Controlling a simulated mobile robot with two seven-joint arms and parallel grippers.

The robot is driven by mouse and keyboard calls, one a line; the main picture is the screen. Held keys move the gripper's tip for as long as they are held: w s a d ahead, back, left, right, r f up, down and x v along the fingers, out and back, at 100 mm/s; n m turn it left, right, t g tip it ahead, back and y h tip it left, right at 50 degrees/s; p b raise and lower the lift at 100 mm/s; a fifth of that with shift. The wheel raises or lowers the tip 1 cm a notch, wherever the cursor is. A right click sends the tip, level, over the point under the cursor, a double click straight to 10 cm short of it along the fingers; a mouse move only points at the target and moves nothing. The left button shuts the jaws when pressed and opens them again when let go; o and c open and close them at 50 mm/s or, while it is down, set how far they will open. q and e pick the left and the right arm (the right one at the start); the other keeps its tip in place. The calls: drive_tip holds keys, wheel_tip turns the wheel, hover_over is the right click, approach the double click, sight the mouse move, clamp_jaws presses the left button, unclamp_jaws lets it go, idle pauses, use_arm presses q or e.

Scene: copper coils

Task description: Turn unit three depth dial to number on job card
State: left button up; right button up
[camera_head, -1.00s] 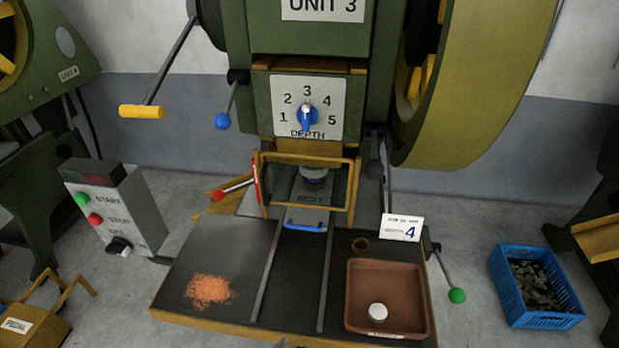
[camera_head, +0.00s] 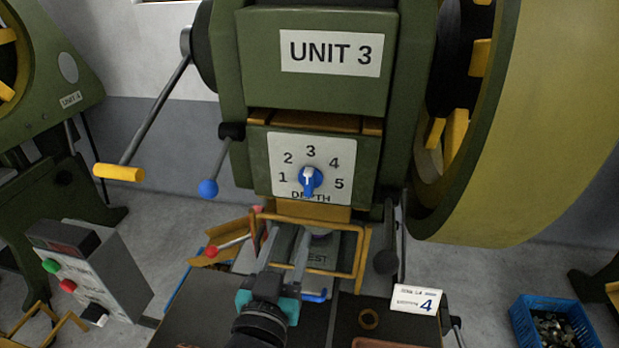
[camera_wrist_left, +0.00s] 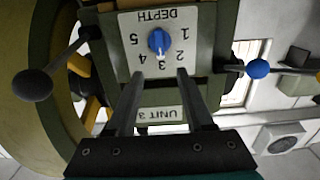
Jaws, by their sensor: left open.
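The blue depth dial (camera_head: 310,181) sits on a pale plate (camera_head: 335,155) numbered 1 to 5 on the green unit 3 machine. Its white mark points up toward 3. The dial also shows in the wrist view (camera_wrist_left: 159,41), where the plate is upside down. The job card (camera_head: 414,300) at lower right reads depth 4. My left gripper (camera_head: 288,234) is open and empty, below the dial in the head view and apart from it. In the wrist view its two fingers (camera_wrist_left: 160,74) are spread, with the dial between and beyond them. My right gripper is not in view.
A yellow guard frame (camera_head: 358,250) stands below the dial. A blue-knobbed lever (camera_head: 208,188) and a yellow-handled crank (camera_head: 119,172) are at left. A large olive wheel (camera_head: 530,120) is at right. A grey start/stop box (camera_head: 95,270) stands lower left.

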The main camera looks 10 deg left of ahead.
sight(307, 184)
use_arm(q)
drive_tip(key=w, duration=1.2)
drive_tip(key=shift+w, duration=1.25)
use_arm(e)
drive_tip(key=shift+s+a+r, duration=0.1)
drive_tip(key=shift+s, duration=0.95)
use_arm(q)
drive_tip(key=shift+c, duration=0.2)
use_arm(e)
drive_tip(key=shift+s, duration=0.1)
use_arm(q)
clamp_jaws()
